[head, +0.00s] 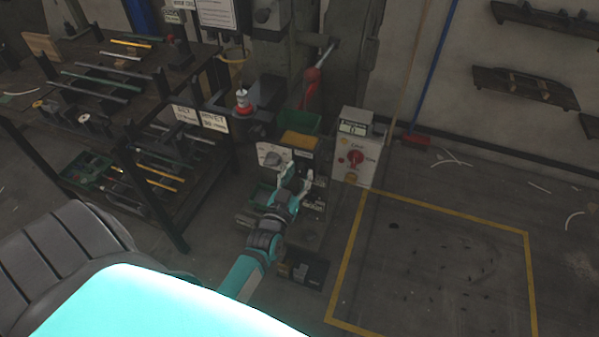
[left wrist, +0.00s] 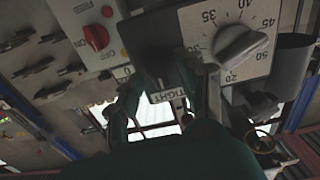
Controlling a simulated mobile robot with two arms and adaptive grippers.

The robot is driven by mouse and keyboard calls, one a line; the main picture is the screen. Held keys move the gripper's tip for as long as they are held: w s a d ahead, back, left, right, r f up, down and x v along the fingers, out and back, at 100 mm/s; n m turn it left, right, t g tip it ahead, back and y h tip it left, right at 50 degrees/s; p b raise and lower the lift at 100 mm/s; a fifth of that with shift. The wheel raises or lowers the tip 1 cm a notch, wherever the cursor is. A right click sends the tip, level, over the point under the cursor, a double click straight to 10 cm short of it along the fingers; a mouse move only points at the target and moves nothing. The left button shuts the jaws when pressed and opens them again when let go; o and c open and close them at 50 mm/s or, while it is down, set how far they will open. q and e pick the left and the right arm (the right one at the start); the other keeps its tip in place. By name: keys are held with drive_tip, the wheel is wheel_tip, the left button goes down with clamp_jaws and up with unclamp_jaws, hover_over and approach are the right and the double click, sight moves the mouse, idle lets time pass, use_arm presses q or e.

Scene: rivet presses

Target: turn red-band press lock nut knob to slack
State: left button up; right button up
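The press (head: 265,100) stands at the back centre of the head view, with a red band (head: 243,101) on its upright part. Below it is a light dial plate (head: 272,156) with a grey pointer knob, which also shows large in the left wrist view (left wrist: 241,46). My left gripper (head: 296,183) is at the press front, just below and right of the dial. In the left wrist view its two fingers (left wrist: 168,92) stand apart around a dark part and a "TIGHT" label (left wrist: 170,94). I cannot tell whether they touch the dark part. The lock nut knob is not clearly distinguishable. My right gripper is not in view.
A control box (head: 355,150) with a red knob stands right of the press. A green bin (head: 299,141) with yellow contents sits behind the gripper. A rack (head: 120,85) with rods stands at left. A yellow-outlined floor area (head: 440,265) is open at right.

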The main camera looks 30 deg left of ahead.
use_arm(q)
drive_tip(key=shift+w+a, duration=0.15)
drive_tip(key=shift+w, duration=0.25)
drive_tip(key=shift+c, duration=0.3)
clamp_jaws()
